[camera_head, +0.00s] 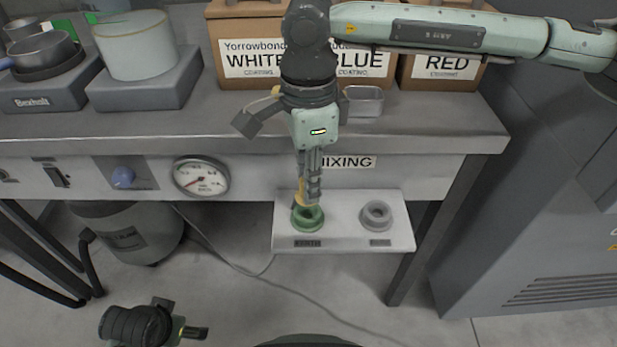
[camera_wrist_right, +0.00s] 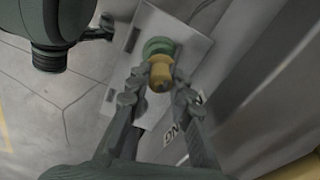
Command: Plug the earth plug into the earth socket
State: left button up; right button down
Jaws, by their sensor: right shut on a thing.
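The earth plug (camera_head: 301,199) is a small yellow piece held at the fingertips of my right gripper (camera_head: 309,188). It also shows between the fingers in the right wrist view (camera_wrist_right: 160,76). The green earth socket (camera_head: 308,218) sits on a pale panel (camera_head: 342,239) under the bench front, above a dark label. The plug's lower end is at the socket's mouth; I cannot tell how deep it sits. The gripper points down and is shut on the plug. My left gripper (camera_head: 183,328) is low at the bottom left, away from the panel; its finger opening is unclear.
A grey socket (camera_head: 377,214) is on the same panel to the right. Boxes (camera_head: 262,62) and a metal tin (camera_head: 364,100) stand on the bench above. A cable (camera_head: 225,259) runs below.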

jog(key=shift+b, duration=0.4)
jog(key=shift+f+b, duration=1.75)
jog(key=shift+b, duration=0.2)
dwell(0.5)
jog(key=c, duration=1.3)
grip_release()
jog(key=shift+r, duration=0.1)
notch_tip(320, 180, up, 12)
